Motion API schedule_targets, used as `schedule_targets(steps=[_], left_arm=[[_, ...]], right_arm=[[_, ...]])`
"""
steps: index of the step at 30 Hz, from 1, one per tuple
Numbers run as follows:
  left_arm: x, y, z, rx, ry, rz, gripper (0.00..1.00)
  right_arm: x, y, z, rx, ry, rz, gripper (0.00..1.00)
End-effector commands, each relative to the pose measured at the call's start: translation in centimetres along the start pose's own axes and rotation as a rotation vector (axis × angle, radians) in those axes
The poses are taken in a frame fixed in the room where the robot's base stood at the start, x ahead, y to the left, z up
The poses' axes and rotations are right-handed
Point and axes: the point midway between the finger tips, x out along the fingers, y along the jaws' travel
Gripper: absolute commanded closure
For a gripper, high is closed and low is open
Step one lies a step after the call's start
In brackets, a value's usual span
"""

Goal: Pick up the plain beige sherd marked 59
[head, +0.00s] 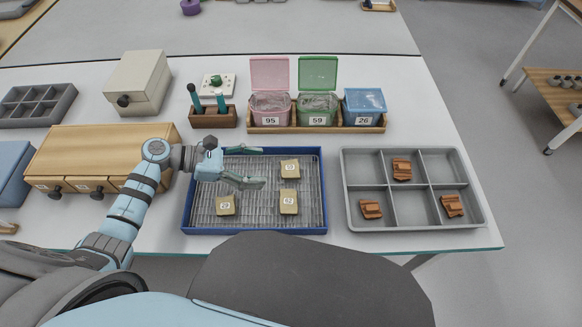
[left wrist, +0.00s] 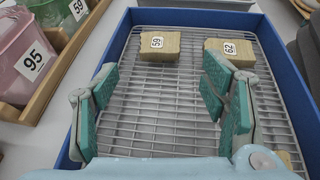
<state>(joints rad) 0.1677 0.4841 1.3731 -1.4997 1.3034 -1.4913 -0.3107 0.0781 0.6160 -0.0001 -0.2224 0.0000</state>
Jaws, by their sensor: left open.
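The plain beige sherd marked 59 (left wrist: 158,46) lies on the wire rack of a blue tray (head: 324,190), toward its back right in the head view (head: 290,168). Its label is readable only in the left wrist view. A beige sherd marked 62 (left wrist: 235,52) lies in front of it in the head view (head: 289,203). A third beige sherd (head: 225,205) lies at the tray's front left. My left gripper (head: 258,166) is open and empty above the tray, left of sherd 59. In the wrist view, sherd 59 shows beyond the fingertips (left wrist: 160,78), between their lines.
A grey compartment tray (head: 345,190) with orange-brown sherds stands to the right. Behind the blue tray are a pink bin marked 95 (head: 270,105), a green bin marked 59 (head: 317,107) and a blue bin marked 26 (head: 364,107). A tool holder (head: 213,118) stands behind the gripper.

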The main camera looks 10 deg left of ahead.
Motion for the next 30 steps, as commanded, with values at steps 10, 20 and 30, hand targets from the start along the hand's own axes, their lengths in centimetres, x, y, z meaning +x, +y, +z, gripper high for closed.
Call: schedule_targets(steps=[10,20,30], left_arm=[[5.6,-0.4,0.4,-0.001,-0.002,-0.002,0.34],[6.1,-0.4,0.3,0.0,0.002,-0.003,0.49],[6.0,-0.5,0.1,0.0,0.004,-0.002,0.86]], right_arm=[[-0.6,0.1,-1.3,0.001,0.022,0.001,1.0],[-0.5,0.2,-1.1,0.0,0.018,0.002,1.0],[-0.5,0.2,-1.1,0.0,0.016,0.003,1.0]])
